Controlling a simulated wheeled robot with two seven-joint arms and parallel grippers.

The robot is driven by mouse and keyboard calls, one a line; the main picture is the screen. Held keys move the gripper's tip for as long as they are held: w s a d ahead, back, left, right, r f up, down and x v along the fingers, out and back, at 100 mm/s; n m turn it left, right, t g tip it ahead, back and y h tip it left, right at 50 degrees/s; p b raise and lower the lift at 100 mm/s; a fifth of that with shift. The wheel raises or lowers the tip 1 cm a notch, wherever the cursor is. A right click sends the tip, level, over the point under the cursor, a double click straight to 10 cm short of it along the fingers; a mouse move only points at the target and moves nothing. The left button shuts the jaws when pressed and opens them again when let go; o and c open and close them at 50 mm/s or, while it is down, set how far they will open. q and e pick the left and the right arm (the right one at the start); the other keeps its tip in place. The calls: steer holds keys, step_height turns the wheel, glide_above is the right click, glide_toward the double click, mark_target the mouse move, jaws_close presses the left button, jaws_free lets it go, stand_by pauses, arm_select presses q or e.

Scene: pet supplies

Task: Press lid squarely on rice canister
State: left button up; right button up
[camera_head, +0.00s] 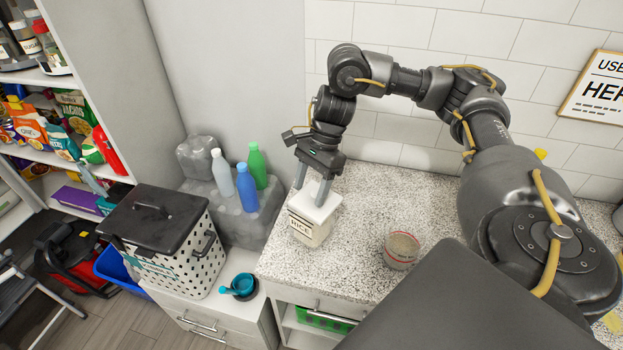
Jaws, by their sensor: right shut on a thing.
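The rice canister (307,232), a cream square jar with a "RICE" label, stands upright on the speckled counter near its left edge. The white square lid (315,206) sits at the top of the canister and looks roughly level. I cannot tell whether it is fully seated all round. My right gripper (312,190) points down over the canister, its two fingers shut on the lid from above. The canister's rim is hidden under the lid. My left gripper does not show.
A round glass jar (401,250) stands on the counter (375,200) to the right. Left of the counter are a dotted white bin with a black lid (160,215), several bottles (247,188) and a teal scoop (241,286). The counter behind the canister is clear.

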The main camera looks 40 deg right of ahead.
steer(key=shift+w, duration=0.65)
steer(key=o, duration=1.5)
steer(key=shift+w, duration=0.1)
steer(key=shift+o, duration=0.6)
steer(key=shift+o, duration=1.4)
steer(key=shift+r+p, duration=0.1)
steer(key=shift+p, duration=0.25)
step_height(320, 180, up, 7)
steer(key=p, duration=0.7)
steer(key=shift+c, duration=0.3)
jaws_close()
